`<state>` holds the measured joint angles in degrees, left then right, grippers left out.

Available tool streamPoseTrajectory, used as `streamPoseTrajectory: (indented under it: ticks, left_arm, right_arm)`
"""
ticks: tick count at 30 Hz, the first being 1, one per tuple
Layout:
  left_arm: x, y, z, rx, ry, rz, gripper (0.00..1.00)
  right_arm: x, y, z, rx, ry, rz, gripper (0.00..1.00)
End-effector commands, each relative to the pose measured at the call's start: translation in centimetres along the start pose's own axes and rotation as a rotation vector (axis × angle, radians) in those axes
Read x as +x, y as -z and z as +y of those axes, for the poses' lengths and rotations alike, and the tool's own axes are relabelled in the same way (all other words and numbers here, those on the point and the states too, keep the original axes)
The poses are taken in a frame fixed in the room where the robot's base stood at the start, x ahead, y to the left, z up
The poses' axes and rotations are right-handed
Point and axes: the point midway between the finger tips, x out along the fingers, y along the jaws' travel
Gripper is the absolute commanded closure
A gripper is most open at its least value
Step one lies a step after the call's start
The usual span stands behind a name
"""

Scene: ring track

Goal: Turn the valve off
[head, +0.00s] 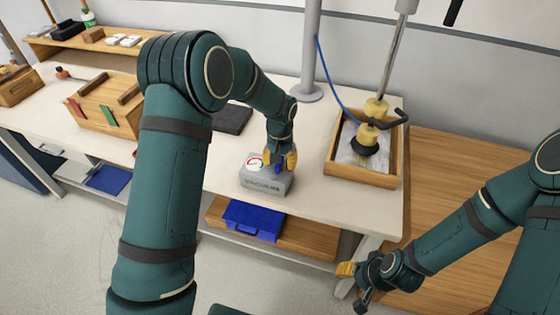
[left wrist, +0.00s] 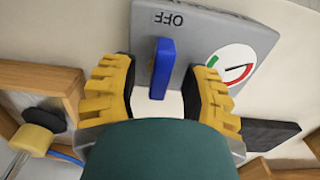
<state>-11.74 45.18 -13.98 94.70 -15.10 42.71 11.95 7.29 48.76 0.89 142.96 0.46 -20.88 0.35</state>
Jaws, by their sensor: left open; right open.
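The valve is a blue lever (left wrist: 161,68) on a grey box (head: 262,182) labelled VACUUM, which stands near the front edge of the white table. The box carries a round gauge (left wrist: 232,66) with red and green marks. In the left wrist view, an upside-down OFF label (left wrist: 168,19) sits just above the lever's upper end. My left gripper (head: 284,161) is over the box, its yellow fingers open on either side of the lever, with gaps showing. In the head view, the lever is mostly hidden by the gripper. My right gripper (head: 360,278) is open and empty, away from the table at lower right.
A wooden tray (head: 331,165) with a yellow-and-black suction tool (head: 367,137) and blue hose stands right of the box. A dark pad (head: 232,119) lies behind it. A wooden box (head: 92,115) is further left. A blue case (head: 252,220) sits on the lower shelf.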

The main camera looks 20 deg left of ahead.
Motion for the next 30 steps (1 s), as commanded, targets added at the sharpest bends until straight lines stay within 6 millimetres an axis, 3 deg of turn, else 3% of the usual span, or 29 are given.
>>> streamPoseTrajectory:
  ticks: [5, 18, 24, 30]
  left_arm:
    - [-1.9, 0.1, 0.0, 0.0, -0.001, 0.005, 0.54]
    - [-10.2, 0.1, 0.1, 0.0, -0.001, 0.003, 0.54]
    - [-11.7, 0.0, 0.0, 0.0, 0.0, 0.001, 0.54]
    - [-11.9, 0.0, 0.0, 0.0, 0.0, 0.0, 0.54]
  right_arm:
    - [0.0, 0.0, 0.0, 0.0, 0.0, 0.0, 0.52]
    - [0.0, 0.0, 0.0, 0.0, 0.0, 0.0, 0.52]
    - [0.0, 0.0, 0.0, 0.0, 0.0, 0.0, 0.52]
    - [0.0, 0.0, 0.0, 0.0, 0.0, 0.0, 0.52]
